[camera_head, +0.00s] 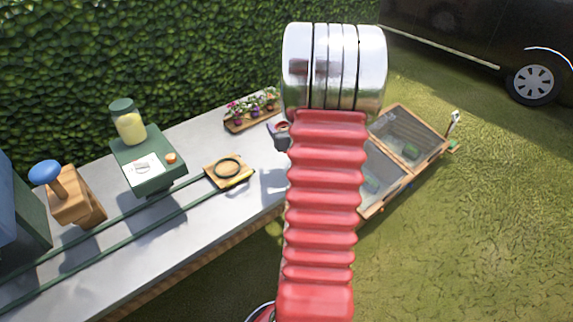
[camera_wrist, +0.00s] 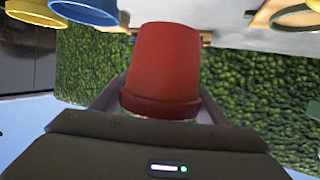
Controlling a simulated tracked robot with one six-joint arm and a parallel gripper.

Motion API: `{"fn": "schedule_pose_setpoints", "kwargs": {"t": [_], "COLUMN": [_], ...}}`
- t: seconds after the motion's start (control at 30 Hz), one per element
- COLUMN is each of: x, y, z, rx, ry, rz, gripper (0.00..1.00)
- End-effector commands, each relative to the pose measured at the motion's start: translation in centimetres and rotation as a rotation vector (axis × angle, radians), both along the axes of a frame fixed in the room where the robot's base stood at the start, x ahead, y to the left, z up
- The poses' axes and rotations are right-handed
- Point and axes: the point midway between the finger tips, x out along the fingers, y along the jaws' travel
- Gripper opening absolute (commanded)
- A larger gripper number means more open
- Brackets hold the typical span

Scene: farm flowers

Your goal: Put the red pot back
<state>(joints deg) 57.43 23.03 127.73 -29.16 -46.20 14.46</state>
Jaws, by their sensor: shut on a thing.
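The red pot (camera_wrist: 163,65) is large in the middle of the wrist view, its rim towards my gripper's palm. My gripper (camera_wrist: 161,100) is shut on it, with one finger on each side near the rim. In the head view my gripper (camera_head: 280,132) shows just left of my arm, over the far right part of the grey table (camera_head: 230,140). A small bit of the red pot (camera_head: 283,126) shows there; my arm hides the rest.
A wooden tray of potted flowers (camera_head: 252,112) stands left of my gripper. Blue (camera_wrist: 88,10) and yellow (camera_wrist: 35,12) pots show in the wrist view. Wooden glazed frames (camera_head: 408,135) lie right.

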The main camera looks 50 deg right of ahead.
Motion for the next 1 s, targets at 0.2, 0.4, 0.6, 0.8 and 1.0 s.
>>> {"fn": "schedule_pose_setpoints", "kwargs": {"t": [0.2, 0.4, 0.6, 0.8, 1.0], "x": [0.2, 0.2, 0.3, 0.3, 0.3], "y": [0.2, 0.2, 0.2, 0.2, 0.3], "z": [-2.4, -5.0, -5.6, -5.6, -6.8], "rx": [0.003, 0.001, 0.0, -0.001, 0.002], "ry": [0.0, 0.001, -0.001, -0.001, 0.0], "rz": [0.004, 0.004, 0.004, 0.005, 0.006], "gripper": [0.33, 0.33, 0.33, 0.33, 0.33]}}
